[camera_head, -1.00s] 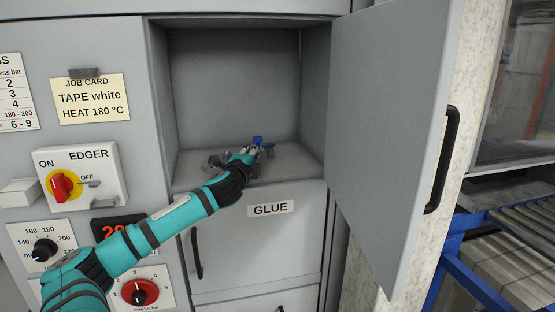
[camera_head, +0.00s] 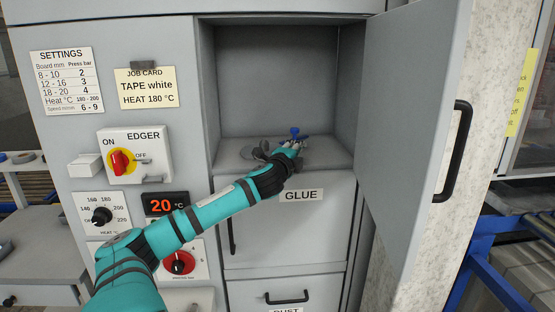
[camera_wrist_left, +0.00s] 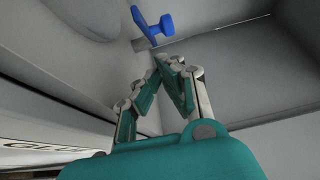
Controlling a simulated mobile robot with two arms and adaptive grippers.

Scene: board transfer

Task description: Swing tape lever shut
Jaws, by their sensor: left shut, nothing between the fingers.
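The blue tape lever (camera_head: 295,132) stands inside the open compartment, near its front; it also shows in the left wrist view (camera_wrist_left: 153,27). My left gripper (camera_head: 296,146) reaches into the compartment right by the lever. In the left wrist view its fingers (camera_wrist_left: 170,62) are shut and empty, with the tips just below the lever. I cannot tell whether they touch it. My right gripper is not in view.
The compartment door (camera_head: 410,110) stands open on the right, with a black handle (camera_head: 455,150). The compartment floor (camera_head: 325,152) carries a grey round part (camera_head: 250,152). The GLUE drawer (camera_head: 290,235) is below, and the EDGER switch box (camera_head: 134,155) is left.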

